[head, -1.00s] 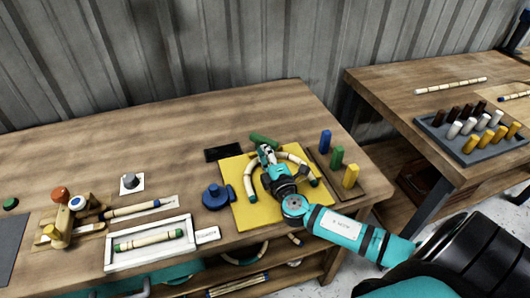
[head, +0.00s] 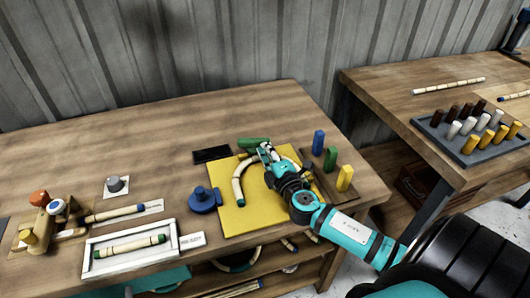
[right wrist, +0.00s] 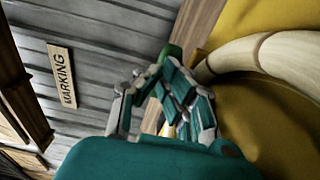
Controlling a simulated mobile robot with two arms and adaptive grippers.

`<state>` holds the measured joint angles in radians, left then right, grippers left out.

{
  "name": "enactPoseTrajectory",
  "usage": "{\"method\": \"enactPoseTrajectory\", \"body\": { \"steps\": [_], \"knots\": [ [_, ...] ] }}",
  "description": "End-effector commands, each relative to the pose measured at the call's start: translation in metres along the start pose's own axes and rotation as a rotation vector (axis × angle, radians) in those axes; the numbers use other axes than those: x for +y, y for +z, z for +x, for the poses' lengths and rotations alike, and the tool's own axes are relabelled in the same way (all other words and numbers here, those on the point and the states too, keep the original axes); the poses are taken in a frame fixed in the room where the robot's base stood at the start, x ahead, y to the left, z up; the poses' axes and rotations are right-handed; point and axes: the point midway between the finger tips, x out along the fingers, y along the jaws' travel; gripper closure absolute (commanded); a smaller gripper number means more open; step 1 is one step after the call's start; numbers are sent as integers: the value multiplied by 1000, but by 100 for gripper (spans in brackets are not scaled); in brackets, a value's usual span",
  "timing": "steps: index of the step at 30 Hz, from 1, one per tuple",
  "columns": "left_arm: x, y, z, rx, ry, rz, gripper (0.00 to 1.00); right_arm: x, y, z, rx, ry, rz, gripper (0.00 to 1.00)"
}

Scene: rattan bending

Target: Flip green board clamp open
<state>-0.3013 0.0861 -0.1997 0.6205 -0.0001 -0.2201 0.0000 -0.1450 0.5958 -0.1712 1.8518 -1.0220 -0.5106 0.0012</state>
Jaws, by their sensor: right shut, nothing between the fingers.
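The green board clamp (head: 253,144) lies at the far edge of the yellow board (head: 235,217). A bent pale rattan piece (head: 240,182) with dark ends arches on the board. My right gripper (head: 266,151) is shut and empty, over the board's far side just right of and close to the clamp; I cannot tell if they touch. In the right wrist view a green part (right wrist: 173,51) shows just beyond the fingertips (right wrist: 160,78), with the rattan (right wrist: 255,54) at right. The clamp is partly hidden by the gripper. My left gripper is not in view.
Blue, green and yellow pegs (head: 331,158) stand upright to the right of the board. A blue round fixture (head: 203,199) sits at its left edge. A white tray (head: 90,267) holds a rattan stick at front left. The table's back left is clear.

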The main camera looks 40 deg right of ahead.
Motion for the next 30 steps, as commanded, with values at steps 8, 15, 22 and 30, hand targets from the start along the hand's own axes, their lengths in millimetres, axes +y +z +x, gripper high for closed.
{"method": "enactPoseTrajectory", "body": {
  "steps": [8, 15, 22, 30],
  "knots": [
    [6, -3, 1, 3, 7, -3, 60, 0, 1, 0, 0, 0, 0, 100],
    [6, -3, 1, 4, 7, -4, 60, 0, 0, 0, 0, 0, 0, 100],
    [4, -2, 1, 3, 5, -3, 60, -2, 0, -20, 2, -4, 1, 100],
    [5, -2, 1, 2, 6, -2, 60, -2, 0, -76, 0, -5, 2, 100]
  ]
}}
